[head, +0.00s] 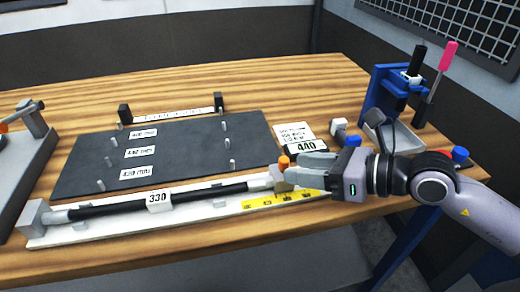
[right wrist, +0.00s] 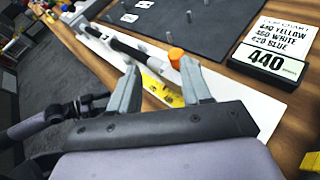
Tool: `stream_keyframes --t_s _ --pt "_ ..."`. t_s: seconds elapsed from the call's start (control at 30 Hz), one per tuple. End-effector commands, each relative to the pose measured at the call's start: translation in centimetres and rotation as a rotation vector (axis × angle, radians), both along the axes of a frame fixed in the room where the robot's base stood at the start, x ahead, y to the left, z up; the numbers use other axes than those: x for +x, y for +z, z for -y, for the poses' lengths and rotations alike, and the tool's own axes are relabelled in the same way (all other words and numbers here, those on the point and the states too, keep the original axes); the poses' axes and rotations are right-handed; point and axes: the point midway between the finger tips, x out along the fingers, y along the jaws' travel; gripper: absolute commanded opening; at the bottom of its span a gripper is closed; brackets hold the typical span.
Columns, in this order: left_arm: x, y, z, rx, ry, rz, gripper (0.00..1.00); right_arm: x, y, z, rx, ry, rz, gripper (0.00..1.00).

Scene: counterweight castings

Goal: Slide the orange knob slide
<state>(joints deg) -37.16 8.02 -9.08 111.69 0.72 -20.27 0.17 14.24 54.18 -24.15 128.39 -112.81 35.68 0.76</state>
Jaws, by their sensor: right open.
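The orange knob (head: 284,162) stands on a grey slide block (head: 281,179) at the right end of a black tube (head: 230,192) labelled 330, on a long white base (head: 105,230). My right gripper (head: 297,170) is at the knob, coming from the right, with its fingers spread. In the right wrist view the orange knob (right wrist: 176,54) shows just past the open fingertips (right wrist: 161,78), closer to the right finger; I cannot tell whether they touch. The slide block is partly hidden by the fingers. My left gripper is not in view.
A yellow scale (head: 285,199) lies along the base under the gripper. A 440 display (head: 306,147) stands close behind it. A dark board (head: 190,150) with upright pegs lies behind the base. A blue stand (head: 380,92) and a grey tray (head: 402,138) are at the right.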

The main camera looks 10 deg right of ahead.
Motion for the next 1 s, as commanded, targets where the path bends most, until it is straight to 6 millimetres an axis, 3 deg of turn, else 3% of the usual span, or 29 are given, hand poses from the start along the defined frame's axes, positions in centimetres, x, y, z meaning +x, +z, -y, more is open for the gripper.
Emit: stream_keyframes --t_s 0.1,0.27,0.73,1.0 --pt "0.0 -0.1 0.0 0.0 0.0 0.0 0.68 0.6 0.2 1.1 -0.113 -0.011 0.065 0.48" --pt "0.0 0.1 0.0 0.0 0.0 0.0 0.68 1.1 0.2 1.3 -0.152 -0.018 0.086 0.48" --pt "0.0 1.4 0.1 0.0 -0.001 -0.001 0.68 4.5 -1.7 -2.4 -0.146 -0.018 0.084 0.48" --pt "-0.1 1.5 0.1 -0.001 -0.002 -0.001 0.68 5.3 -2.4 -3.3 -0.148 -0.018 0.084 0.48"
